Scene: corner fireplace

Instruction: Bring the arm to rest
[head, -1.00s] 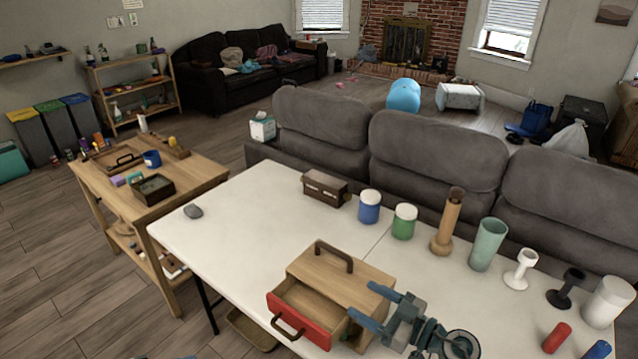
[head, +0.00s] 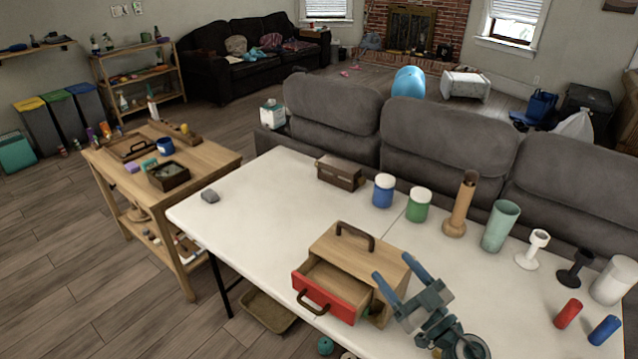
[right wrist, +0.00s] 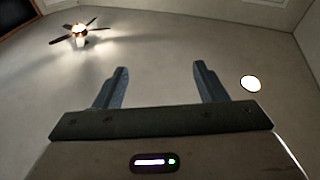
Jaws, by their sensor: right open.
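My right gripper (head: 391,265) is open and empty at the lower middle of the head view, its blue-grey fingers pointing up. It shows in front of the right side of a wooden box (head: 340,248) and hides part of it. In the right wrist view the two fingers (right wrist: 160,68) stand apart with nothing between them. That camera looks up at the ceiling. My left gripper is in neither view.
The wooden box has a red-fronted drawer (head: 325,293) pulled open on the white table (head: 270,220). A blue jar (head: 383,192), a green jar (head: 418,206) and several holders line the far edge. Red (head: 568,313) and blue (head: 605,330) cylinders lie at right.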

